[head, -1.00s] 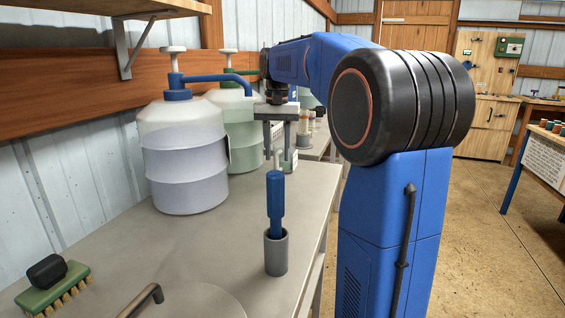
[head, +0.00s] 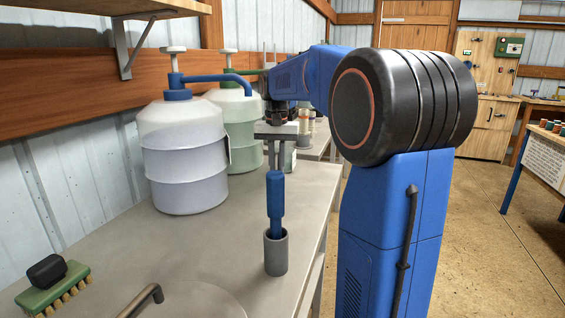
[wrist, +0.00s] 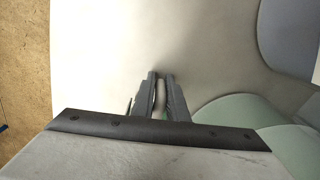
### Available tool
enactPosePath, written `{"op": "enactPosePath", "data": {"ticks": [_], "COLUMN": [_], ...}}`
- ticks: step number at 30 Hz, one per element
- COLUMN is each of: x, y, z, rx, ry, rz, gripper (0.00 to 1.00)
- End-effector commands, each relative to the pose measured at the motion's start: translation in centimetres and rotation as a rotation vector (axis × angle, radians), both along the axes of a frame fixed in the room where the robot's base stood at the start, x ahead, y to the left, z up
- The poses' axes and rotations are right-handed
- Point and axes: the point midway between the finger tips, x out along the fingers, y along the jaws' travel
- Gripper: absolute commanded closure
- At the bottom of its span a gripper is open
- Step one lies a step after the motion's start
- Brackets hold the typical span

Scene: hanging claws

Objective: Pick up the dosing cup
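The dosing cup, as far as I can tell, is the small pale piece at my fingertips (head: 290,158); in the head view it stands on the bench beside the green jug and is mostly hidden by my gripper. My gripper (head: 277,152) points down at it, with its fingers close together. In the wrist view my gripper (wrist: 161,82) has its two dark fingers against both sides of a slim pale upright part of the cup (wrist: 160,96). A little green shows beside the fingers; the cup's lower body is hidden.
A white jug with a blue pump (head: 185,150) and a green jug (head: 236,130) stand left of my gripper. A blue-handled tool (head: 275,200) stands in a grey holder (head: 276,255) nearer. A green brush (head: 52,287) lies front left. The bench (head: 190,240) has clear middle space.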

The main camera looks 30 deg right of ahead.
Motion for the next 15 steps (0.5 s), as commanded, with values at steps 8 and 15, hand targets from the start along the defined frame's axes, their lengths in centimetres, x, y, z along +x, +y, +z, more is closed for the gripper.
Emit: {"op": "enactPosePath", "data": {"ticks": [8, 15], "x": [0.01, 0.01], "y": [-0.01, 0.0], "z": [0.02, 0.14], "rx": [0.0, -0.001], "ry": [0.0, -0.001], "rz": [0.0, 0.0], "gripper": [1.0, 1.0]}}
